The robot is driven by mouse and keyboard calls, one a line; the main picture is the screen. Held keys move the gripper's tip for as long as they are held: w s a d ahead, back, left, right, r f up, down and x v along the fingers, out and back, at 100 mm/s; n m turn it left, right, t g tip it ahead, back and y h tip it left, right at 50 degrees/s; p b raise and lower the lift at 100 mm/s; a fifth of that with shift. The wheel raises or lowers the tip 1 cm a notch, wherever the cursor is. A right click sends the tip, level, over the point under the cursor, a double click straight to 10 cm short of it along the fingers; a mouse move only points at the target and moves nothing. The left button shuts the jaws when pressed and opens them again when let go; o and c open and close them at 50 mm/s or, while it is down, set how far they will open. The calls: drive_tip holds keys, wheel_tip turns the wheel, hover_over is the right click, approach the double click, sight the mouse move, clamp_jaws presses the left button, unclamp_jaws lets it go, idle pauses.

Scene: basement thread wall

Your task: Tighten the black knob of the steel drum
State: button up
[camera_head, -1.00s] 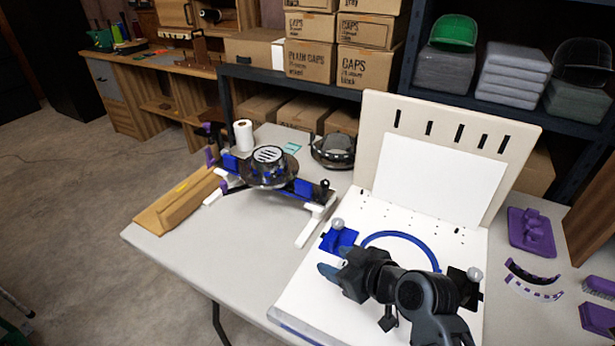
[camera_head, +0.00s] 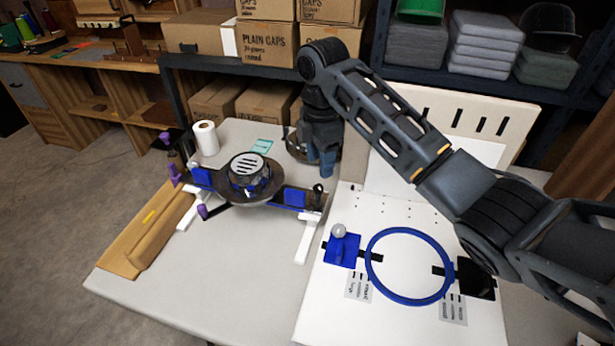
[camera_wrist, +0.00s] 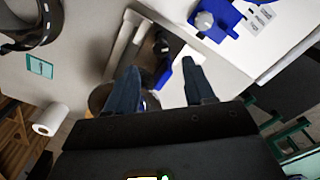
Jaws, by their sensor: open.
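The steel drum device (camera_head: 222,187) stands on the table left of centre in the head view, a dark round body with a slotted top and blue blocks along its bar. A black knob (camera_head: 318,188) stands upright at the bar's right end. In the wrist view, a black knob (camera_wrist: 161,44) shows beyond and between the fingertips, beside a blue block (camera_wrist: 163,78). My gripper (camera_head: 320,168) points down behind and just above the knob in the head view; its fingers (camera_wrist: 160,75) are apart and empty in the wrist view. Contact with the knob is not visible.
A white board with a blue hoop (camera_head: 372,270) and a grey ball knob (camera_head: 338,230) lies to the right. A ring-shaped stand (camera_head: 293,147) is behind my gripper. The front table is clear.

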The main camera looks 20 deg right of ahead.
sight(318, 186)
wheel_tip(318, 186, down, 7)
drive_tip(key=shift+a, duration=0.1)
idle(0.3)
clamp_jaws()
idle(0.4)
